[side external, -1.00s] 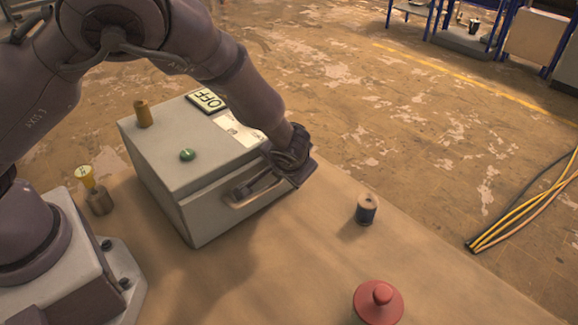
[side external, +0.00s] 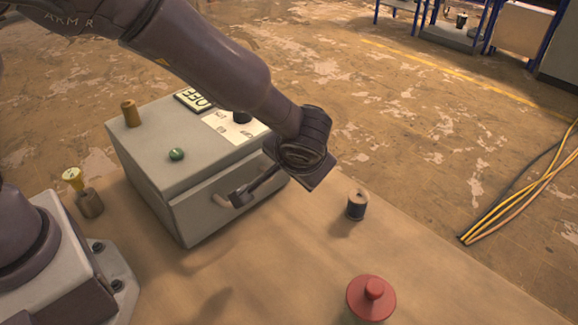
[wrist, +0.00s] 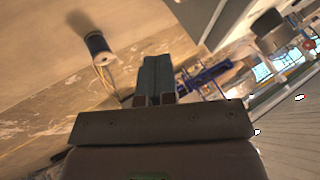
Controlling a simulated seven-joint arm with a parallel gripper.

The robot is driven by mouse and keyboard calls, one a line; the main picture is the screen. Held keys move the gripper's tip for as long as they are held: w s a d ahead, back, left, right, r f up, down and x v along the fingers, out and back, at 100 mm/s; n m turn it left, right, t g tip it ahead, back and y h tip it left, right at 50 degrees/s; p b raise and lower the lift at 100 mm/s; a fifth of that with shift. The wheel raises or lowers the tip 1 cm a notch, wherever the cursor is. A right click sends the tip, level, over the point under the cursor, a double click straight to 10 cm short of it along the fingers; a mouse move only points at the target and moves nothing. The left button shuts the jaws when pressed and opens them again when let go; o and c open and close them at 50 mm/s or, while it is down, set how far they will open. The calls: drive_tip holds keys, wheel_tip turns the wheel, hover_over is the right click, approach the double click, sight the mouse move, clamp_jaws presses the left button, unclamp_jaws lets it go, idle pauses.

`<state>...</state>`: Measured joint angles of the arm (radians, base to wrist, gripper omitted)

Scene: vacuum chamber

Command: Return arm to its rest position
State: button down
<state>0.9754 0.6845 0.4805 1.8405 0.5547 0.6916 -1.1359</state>
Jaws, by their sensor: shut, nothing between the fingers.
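My gripper (side external: 238,199) is at the front of the grey chamber box (side external: 165,190), its shut, empty fingers pointing down-left past the handle side of the box. In the side view the fingertips overlap the pale handle (side external: 221,201); I cannot tell whether they touch it. In the wrist view the closed fingers (wrist: 156,65) show at the centre with nothing between them. My arm reaches over the box from the upper left, bent down at the wrist.
A green button (side external: 177,154), a brown knob (side external: 131,114) and an OFF sign (side external: 194,100) are on the box top. A dark spool (side external: 357,204) and a red-lidded container (side external: 371,298) stand on the table (side external: 270,270). A yellow-topped item (side external: 73,178) stands left. Cables (side external: 510,195) lie right.

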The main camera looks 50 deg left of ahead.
drive_tip(key=s+a+r+h, duration=0.3)
drive_tip(key=s+a+r, duration=0.4)
drive_tip(key=s+r, duration=0.2)
drive_tip(key=s+a+r+m+t+h, duration=0.1)
drive_tip(key=s+a+r+h, duration=0.1)
drive_tip(key=s+a+r, duration=0.6)
drive_tip(key=s+r, duration=0.2)
drive_tip(key=s, duration=0.1)
drive_tip(key=shift+s+h, duration=0.25)
drive_tip(key=shift+h, duration=0.15)
drive_tip(key=c, duration=1.8)
unclamp_jaws()
